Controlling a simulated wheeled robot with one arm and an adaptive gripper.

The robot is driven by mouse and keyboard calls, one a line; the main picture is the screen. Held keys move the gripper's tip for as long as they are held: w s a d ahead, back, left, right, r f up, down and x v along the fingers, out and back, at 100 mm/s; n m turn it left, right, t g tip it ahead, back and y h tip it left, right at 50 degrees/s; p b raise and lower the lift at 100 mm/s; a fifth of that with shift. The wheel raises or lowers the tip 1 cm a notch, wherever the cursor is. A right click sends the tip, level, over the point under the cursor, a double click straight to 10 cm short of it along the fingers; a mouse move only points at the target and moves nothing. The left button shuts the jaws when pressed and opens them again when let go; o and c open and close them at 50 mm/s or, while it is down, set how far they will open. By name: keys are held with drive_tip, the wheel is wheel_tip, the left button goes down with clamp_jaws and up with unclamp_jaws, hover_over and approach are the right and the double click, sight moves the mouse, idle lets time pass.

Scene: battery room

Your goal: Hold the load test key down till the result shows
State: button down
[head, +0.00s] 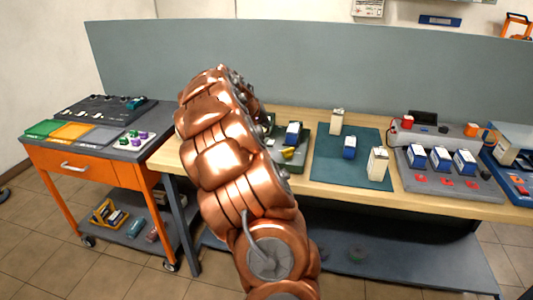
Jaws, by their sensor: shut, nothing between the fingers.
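My copper arm rises through the middle of the head view and leans over the bench. My gripper does not show; the arm's upper links hide whatever lies behind them. A grey-green device (304,153) stands on the bench just right of my arm, partly covered by it. A blue and white battery (293,134) sits on it, with a small yellow part (290,153) in front. I cannot make out a load test key or a result display, and cannot tell whether this device is the tester.
A grey rack (447,186) with several batteries and red parts is to the right. An orange cart (85,173) stands left.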

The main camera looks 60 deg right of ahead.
drive_tip(key=shift+f, duration=0.1)
drive_tip(key=b, duration=0.2)
hover_over(269, 151)
drive_tip(key=a, duration=0.2)
drive_tip(key=f, duration=0.7)
drive_tip(key=shift+w+f, duration=0.25)
drive_tip(key=shift+f+b, duration=0.45)
drive_tip(key=shift+f, duration=0.15)
drive_tip(key=shift+f+b, duration=0.8)
drive_tip(key=shift+b, duration=0.2)
idle(1.2)
drive_tip(key=shift+r, duration=0.1)
idle(2.8)
drive_tip(key=shift+r, duration=0.75)
drive_tip(key=shift+r, duration=0.1)
